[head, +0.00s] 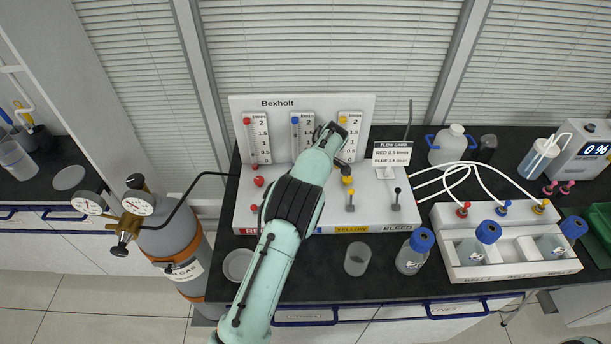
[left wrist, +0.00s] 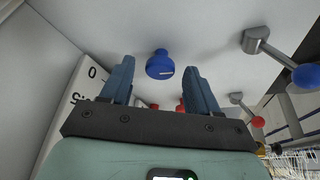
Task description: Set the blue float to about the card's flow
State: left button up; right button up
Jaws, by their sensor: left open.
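The white Bexholt panel (head: 303,104) carries red, blue and yellow flow scales. A blue dot (head: 295,120) shows high on the middle scale (head: 302,138); I cannot tell whether it is the float. The flow card (head: 392,153) lists red 0.5 and blue, apparently 1.6. My left gripper is open in the left wrist view (left wrist: 160,88). A round blue knob (left wrist: 160,66) with a white mark shows between and beyond its fingertips, not gripped. In the head view my left arm hides that knob and its fingers. My right gripper is not in view.
A red knob (head: 258,181), yellow knob (head: 347,180) and small levers stand on the base. In the left wrist view a blue-tipped lever (left wrist: 305,77) lies close on the right. A beaker (head: 356,259) and blue-capped bottle (head: 414,252) stand in front; a gas cylinder (head: 177,250) is left.

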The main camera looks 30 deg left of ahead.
pick_arm(q)
jog(key=v, duration=1.3)
jog(key=shift+r, duration=0.15)
